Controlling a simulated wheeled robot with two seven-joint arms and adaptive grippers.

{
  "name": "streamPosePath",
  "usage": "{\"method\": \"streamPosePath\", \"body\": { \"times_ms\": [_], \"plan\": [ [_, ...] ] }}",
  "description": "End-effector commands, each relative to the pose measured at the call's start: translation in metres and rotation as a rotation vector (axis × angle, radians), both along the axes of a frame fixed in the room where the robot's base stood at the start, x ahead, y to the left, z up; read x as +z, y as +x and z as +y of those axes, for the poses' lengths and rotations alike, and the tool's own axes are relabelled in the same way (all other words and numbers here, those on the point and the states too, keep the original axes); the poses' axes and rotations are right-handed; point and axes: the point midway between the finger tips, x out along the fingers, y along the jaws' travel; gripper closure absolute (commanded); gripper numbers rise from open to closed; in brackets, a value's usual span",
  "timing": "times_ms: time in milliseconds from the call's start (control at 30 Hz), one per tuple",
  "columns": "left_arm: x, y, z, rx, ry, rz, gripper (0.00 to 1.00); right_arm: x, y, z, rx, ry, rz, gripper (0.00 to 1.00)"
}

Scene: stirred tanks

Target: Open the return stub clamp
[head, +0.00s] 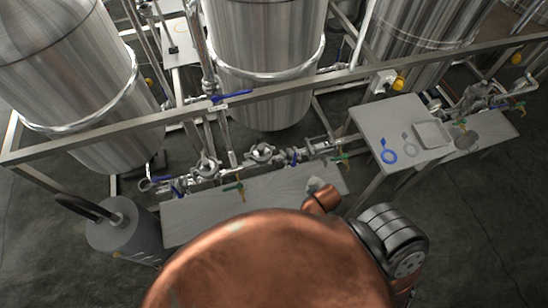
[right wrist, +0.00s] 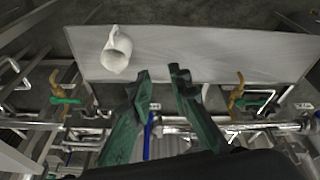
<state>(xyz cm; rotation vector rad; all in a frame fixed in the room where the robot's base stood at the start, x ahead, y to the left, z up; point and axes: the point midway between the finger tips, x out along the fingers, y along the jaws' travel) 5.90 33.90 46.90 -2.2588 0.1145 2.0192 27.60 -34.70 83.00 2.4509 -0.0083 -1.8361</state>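Two small clamps with yellow and green parts sit along the pipework by the bench. One clamp (head: 240,187) is at the bench's middle in the head view and one clamp (head: 343,158) at its right end. In the right wrist view one clamp (right wrist: 237,90) is right of my fingers and one clamp (right wrist: 57,90) is far left. I cannot tell which is on the return stub, or whether either is open. My right gripper (right wrist: 160,82) has dark green fingers spread apart, with nothing between them, apart from both clamps. My left gripper is not in view.
A white jug (right wrist: 117,52) stands on the grey bench (right wrist: 210,50), left of my right fingers. Pipes with blue-handled valves (head: 230,97) and a frame rail run behind the bench. Steel tanks (head: 265,60) stand beyond. A grey cylinder (head: 125,230) stands at left.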

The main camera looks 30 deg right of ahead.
Motion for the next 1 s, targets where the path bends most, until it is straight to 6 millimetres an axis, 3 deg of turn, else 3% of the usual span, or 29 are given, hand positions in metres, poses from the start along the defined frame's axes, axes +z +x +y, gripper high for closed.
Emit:
{"method": "streamPosePath", "body": {
  "times_ms": [33, 200, 300, 533, 800, 900, 1000],
  "plan": [
    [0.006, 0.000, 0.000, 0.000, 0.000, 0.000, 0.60, 0.021, 0.003, 0.002, 0.010, 0.001, -0.011, 0.82],
    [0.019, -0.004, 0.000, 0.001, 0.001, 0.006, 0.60, 0.080, 0.021, 0.019, 0.108, 0.013, -0.039, 0.82],
    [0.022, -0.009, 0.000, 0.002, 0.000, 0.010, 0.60, 0.098, 0.040, 0.042, 0.235, 0.026, -0.048, 0.82],
    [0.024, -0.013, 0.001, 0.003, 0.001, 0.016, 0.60, 0.101, 0.079, 0.084, 0.505, 0.039, -0.047, 0.82],
    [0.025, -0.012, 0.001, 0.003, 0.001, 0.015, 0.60, 0.087, 0.126, 0.123, 0.866, 0.015, -0.010, 0.82],
    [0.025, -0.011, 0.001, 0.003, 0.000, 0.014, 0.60, 0.078, 0.149, 0.126, 1.040, -0.018, 0.032, 0.82],
    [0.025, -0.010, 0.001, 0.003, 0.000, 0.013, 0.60, 0.071, 0.178, 0.113, 1.215, -0.067, 0.096, 0.82]
  ]
}}
